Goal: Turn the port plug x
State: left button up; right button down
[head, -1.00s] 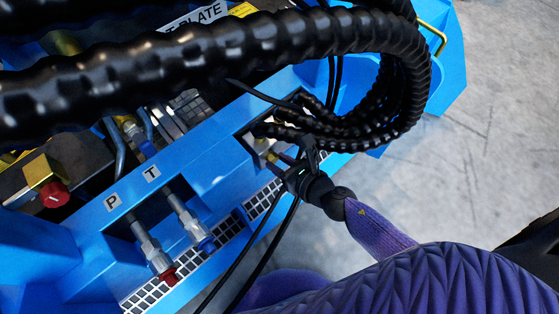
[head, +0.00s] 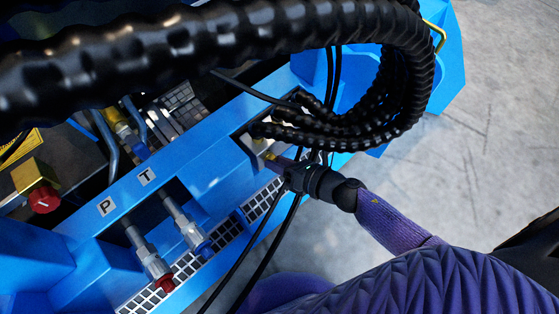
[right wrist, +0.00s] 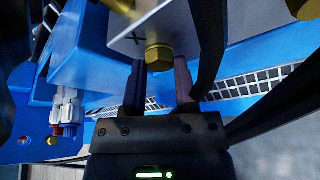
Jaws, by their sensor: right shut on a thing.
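Port plug x is a brass hex plug (right wrist: 158,54) on a grey metal plate (right wrist: 150,22) marked with an X in the right wrist view. My right gripper (right wrist: 160,75) has one dark finger on either side of the plug and is shut on it. In the head view my right gripper (head: 277,165) reaches from the lower right to the recess in the blue frame, under the looped black hoses. The plug is hard to make out there, partly hidden by the fingers. My left gripper is not in view.
Thick black corrugated hoses (head: 180,65) cross above the blue frame (head: 205,135). Thin black cables (head: 262,225) run close by my right gripper. Hydraulic couplings with red (head: 165,284) and blue (head: 203,249) caps sit at lower left. Grey floor (head: 480,150) lies open at right.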

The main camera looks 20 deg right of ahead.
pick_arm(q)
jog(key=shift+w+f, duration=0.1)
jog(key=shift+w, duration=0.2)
pick_arm(e)
jog(key=shift+c, duration=1.9)
grip_release()
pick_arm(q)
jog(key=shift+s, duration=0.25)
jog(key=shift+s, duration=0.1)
